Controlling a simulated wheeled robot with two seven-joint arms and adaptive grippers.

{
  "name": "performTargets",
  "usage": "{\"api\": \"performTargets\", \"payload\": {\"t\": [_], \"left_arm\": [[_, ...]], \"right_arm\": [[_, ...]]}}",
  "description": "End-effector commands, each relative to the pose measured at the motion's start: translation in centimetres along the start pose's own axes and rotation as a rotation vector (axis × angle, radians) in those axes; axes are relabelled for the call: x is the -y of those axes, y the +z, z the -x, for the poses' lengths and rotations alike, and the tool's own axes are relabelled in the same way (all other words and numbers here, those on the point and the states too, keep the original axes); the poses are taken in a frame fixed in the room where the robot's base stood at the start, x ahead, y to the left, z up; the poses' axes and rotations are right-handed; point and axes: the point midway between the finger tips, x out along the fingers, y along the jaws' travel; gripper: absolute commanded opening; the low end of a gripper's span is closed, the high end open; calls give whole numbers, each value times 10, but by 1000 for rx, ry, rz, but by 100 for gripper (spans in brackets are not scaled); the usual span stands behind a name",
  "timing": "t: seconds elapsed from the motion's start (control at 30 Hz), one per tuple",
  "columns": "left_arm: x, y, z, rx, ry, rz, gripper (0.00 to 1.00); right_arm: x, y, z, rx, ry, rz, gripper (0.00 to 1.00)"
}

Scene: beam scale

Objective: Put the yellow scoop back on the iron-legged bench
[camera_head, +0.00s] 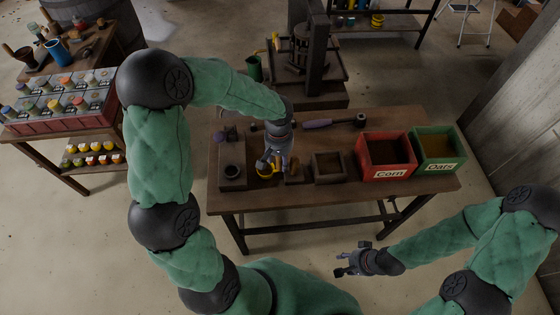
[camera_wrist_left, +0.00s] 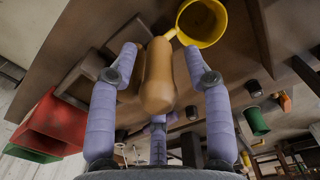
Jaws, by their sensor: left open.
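The yellow scoop (camera_head: 265,169) is at the iron-legged bench's left half, by the small box with a round hole; its yellow cup also shows in the left wrist view (camera_wrist_left: 203,22). Its tan handle (camera_wrist_left: 157,75) points toward my left wrist camera. My left gripper (camera_head: 277,160) is over the scoop, its two fingers open on either side of the handle, with gaps showing. Whether the cup touches the bench top is hard to tell. The iron-legged bench (camera_head: 330,197) stands in the middle. My right gripper (camera_head: 343,264) is off the bench's front, looks open and empty.
A red Corn bin (camera_head: 386,172) and a green Oats bin (camera_head: 437,165) stand at the bench's right. The front strip of the bench is clear.

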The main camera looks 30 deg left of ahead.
Motion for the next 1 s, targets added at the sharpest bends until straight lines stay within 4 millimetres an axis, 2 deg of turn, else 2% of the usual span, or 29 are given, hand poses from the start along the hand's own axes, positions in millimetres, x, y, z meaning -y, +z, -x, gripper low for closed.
{"api": "performTargets", "payload": {"t": [0.03, 0.2, 0.4, 0.6, 1.0], "left_arm": [[0, -1, 15, -5, 2, 2, 50], [0, -1, 50, -5, 2, 1, 50], [-1, -1, 79, -3, 1, 0, 50], [0, 0, 92, -1, 1, 0, 50], [0, 0, 92, 0, 0, 0, 50]], "right_arm": [[2, 0, 5, 0, 0, 0, 40], [4, 0, 12, 0, 0, 0, 40], [6, 1, 17, 0, 0, 0, 40], [7, 1, 18, 0, 0, 0, 40], [6, 1, 18, 0, 0, 0, 40]]}}
